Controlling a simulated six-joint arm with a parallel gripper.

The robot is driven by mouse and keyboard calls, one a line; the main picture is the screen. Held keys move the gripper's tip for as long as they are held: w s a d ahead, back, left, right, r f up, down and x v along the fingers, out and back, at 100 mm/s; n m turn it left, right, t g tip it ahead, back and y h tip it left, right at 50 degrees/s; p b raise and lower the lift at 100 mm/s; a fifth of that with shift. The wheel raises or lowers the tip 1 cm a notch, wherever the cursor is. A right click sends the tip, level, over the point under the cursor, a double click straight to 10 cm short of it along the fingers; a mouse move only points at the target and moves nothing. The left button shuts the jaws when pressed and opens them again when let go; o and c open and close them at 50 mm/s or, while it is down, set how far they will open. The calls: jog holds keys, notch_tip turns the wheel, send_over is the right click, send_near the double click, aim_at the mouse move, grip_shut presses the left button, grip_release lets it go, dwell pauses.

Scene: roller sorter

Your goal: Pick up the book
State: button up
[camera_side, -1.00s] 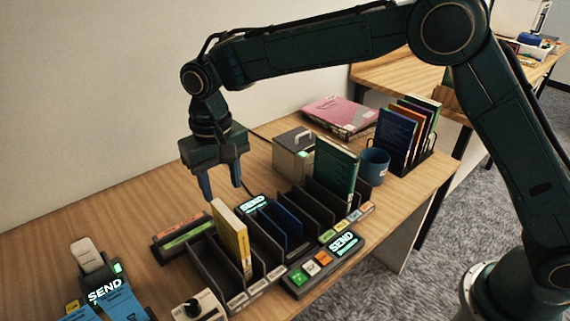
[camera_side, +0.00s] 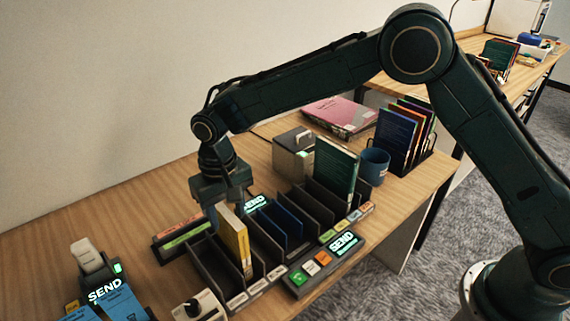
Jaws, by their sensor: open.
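A yellow book (camera_side: 235,243) stands upright in a slot of the dark sorter rack (camera_side: 213,272), near the rack's left end. My gripper (camera_side: 226,218) points down at the top of the yellow book. Its jaws are open, and the fingers are at the book's upper edge. I cannot tell whether they touch it. A green book (camera_side: 336,170) stands in a slot toward the rack's right end. Blue items (camera_side: 286,222) sit low in the middle slots.
A grey box (camera_side: 293,155), a blue mug (camera_side: 374,166) and a holder of several books (camera_side: 400,135) stand behind and right. A pink folder (camera_side: 340,114) lies at the back. A SEND panel (camera_side: 325,262) sits in front; another device (camera_side: 97,275) is at left.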

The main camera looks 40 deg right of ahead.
aim_at(232, 241)
jog(key=shift+f, duration=1.55)
jog(key=shift+c, duration=0.3)
grip_shut()
